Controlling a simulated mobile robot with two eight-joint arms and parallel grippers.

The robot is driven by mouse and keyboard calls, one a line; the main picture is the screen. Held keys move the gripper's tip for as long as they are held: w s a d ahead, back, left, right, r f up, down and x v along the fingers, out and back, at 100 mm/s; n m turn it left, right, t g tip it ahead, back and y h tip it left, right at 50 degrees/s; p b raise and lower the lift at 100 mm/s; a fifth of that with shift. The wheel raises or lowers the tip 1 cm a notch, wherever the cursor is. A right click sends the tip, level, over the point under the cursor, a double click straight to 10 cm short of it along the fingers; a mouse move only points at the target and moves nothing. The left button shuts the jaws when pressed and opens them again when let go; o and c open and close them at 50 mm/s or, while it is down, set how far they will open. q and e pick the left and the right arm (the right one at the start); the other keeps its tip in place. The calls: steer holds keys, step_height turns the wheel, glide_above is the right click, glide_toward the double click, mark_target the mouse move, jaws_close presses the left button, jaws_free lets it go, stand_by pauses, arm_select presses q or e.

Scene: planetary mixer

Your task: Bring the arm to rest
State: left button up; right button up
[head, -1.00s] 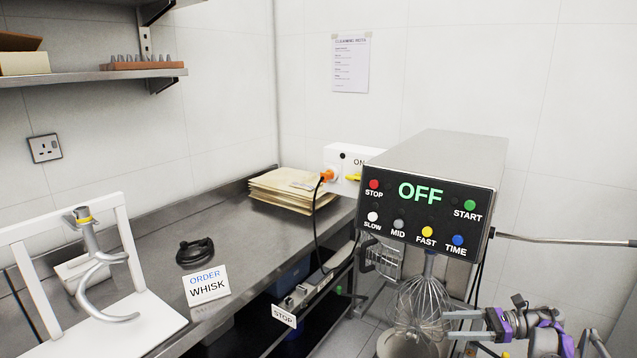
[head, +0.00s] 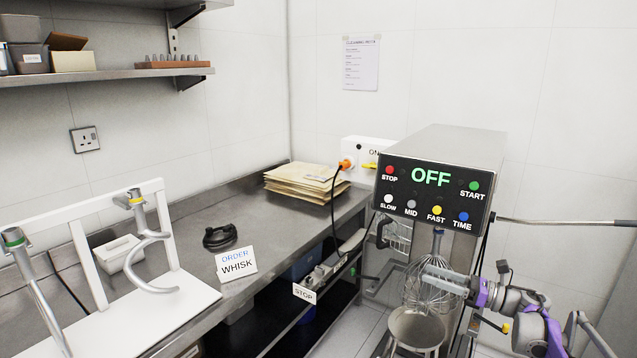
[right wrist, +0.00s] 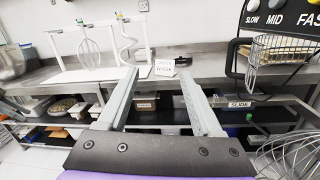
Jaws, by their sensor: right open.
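My right gripper (head: 432,276) is in the head view at the lower right, in front of the mixer whisk. It points left. In the right wrist view its two fingers (right wrist: 155,75) are apart, with nothing held between them. The planetary mixer (head: 445,150) reads OFF on its panel (head: 431,178). A wire whisk (head: 425,300) hangs under the mixer head above a bowl (head: 416,330). Part of a wire whisk shows at the lower right in the right wrist view (right wrist: 290,155). My left gripper is not in view.
A white rack (head: 90,325) with a hook tool (head: 152,270) stands on the steel counter (head: 265,225). An ORDER WHISK sign (head: 237,264) and a black coiled item (head: 220,236) lie near it. A metal bar (head: 560,221) extends right from the mixer.

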step_height(320, 180, up, 14)
steer(key=s+a+m+t+h, duration=0.1)
steer(key=a+m+t+h, duration=0.1)
steer(key=m+t+h, duration=1.5)
steer(key=s+a+f+m+g, duration=0.3)
steer(key=s+f+m+g, duration=0.3)
steer(key=s+f+m, duration=0.3)
steer(key=s+a+f+m+g, duration=0.3)
steer(key=s+f+m+g, duration=0.4)
steer(key=s, duration=0.9)
steer(key=s+a+f+m+g, duration=0.3)
steer(key=s+f+m+g, duration=0.4)
steer(key=s+f+m, duration=0.6)
step_height(320, 180, down, 2)
steer(key=shift+a+f, duration=0.1)
steer(key=shift+a, duration=0.2)
steer(key=shift+s, duration=0.1)
